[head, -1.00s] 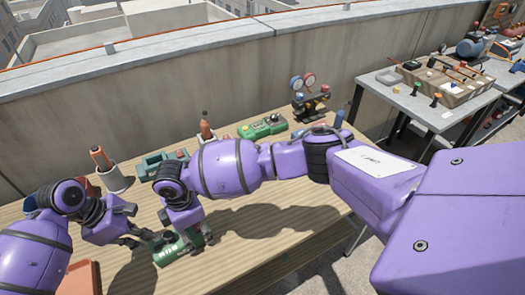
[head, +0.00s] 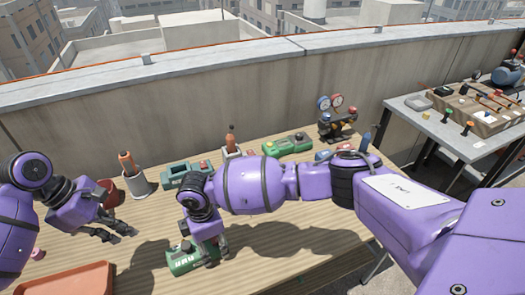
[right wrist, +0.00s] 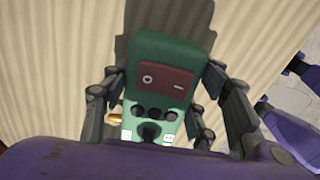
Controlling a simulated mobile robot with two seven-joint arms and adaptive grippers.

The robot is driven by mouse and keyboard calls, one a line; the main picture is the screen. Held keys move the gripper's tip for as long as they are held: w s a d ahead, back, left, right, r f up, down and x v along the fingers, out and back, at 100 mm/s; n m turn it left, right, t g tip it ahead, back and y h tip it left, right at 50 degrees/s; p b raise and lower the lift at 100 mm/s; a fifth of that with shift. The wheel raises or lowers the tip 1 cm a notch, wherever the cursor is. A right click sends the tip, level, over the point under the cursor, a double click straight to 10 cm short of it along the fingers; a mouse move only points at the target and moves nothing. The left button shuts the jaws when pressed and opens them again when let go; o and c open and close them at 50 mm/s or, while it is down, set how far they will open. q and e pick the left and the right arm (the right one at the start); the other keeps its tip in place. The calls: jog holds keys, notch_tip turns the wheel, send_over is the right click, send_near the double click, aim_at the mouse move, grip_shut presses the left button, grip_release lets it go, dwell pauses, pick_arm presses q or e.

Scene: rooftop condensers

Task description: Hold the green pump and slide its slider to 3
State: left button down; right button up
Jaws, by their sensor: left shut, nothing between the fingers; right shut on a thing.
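The green pump (head: 181,264) stands at the near edge of the wooden table in the head view, with pale marks on its front. My right gripper (head: 208,258) is shut on it from above. In the right wrist view the green pump (right wrist: 150,48) sits between the fingers, showing a dark red panel with a ring and a dash, and dark round knobs below. A brass piece (right wrist: 115,117) sticks out at its side. I cannot make out the slider or its setting. My left gripper (head: 122,233) is shut and empty, left of the pump and apart from it.
Behind stand a white holder with an orange-handled tool (head: 137,183), a teal device (head: 187,174), another green device (head: 288,145) and a gauge set (head: 337,122). An orange-red tray (head: 75,279) lies at the near left. The table right of the pump is clear.

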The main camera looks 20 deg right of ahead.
jog(key=o, duration=1.8)
jog(key=shift+o, duration=0.3)
jog(key=o, duration=0.4)
jog(key=shift+c, duration=0.2)
notch_tip(320, 180, up, 9)
jog(key=p, duration=0.4)
jog(key=shift+r, duration=0.1)
pick_arm(q)
notch_tip(320, 180, up, 12)
jog(key=w+t, duration=0.1)
jog(key=shift+w+t, duration=0.3)
jog(key=shift+t, duration=0.1)
pick_arm(e)
jog(key=shift+s+f, duration=0.1)
jog(key=shift+f, duration=0.1)
